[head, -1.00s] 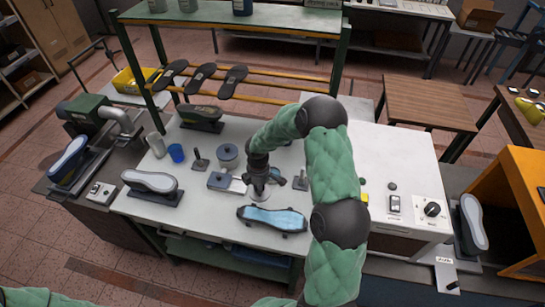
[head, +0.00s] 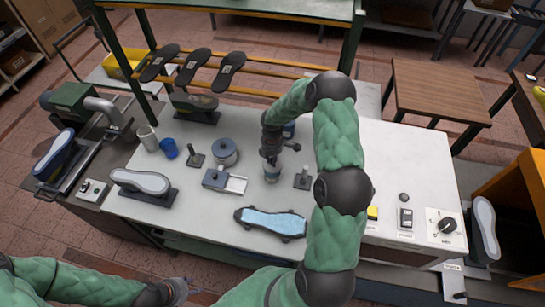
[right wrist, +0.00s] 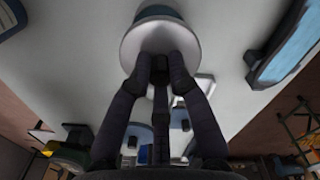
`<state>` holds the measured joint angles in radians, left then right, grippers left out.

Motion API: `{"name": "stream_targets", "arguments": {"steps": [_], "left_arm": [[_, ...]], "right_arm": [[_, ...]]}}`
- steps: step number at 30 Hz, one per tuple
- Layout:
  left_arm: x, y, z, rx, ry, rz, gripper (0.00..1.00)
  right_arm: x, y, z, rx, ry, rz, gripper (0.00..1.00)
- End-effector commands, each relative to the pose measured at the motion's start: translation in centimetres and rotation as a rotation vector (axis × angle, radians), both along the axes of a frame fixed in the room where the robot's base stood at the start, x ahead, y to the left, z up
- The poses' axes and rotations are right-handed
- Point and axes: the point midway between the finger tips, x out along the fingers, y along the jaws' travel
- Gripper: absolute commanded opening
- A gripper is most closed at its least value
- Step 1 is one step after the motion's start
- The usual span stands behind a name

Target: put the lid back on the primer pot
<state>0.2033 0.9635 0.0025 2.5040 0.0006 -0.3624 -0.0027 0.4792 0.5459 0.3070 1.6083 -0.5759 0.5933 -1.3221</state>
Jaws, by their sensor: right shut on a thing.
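My right gripper (head: 271,156) points down over the middle of the bench. In the right wrist view its fingers (right wrist: 160,62) are shut at the centre of a pale round lid (right wrist: 157,36). Blue shows just beyond the lid's edge, probably the primer pot (right wrist: 157,12).

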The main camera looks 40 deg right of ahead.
Motion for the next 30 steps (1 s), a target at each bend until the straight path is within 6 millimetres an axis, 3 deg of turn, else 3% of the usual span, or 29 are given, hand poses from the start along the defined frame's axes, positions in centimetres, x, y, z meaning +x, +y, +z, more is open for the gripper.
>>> {"name": "stream_targets", "arguments": {"steps": [16, 30], "left_arm": [[0.0, 0.0, -3.3, 0.000, -0.001, -0.001, 0.40], [0.0, 0.0, -3.7, 0.000, -0.001, -0.001, 0.40]], "right_arm": [[0.0, 0.0, -4.7, 0.000, 0.001, 0.000, 0.03], [0.0, 0.0, -5.4, 0.000, 0.000, 0.000, 0.03]]}}
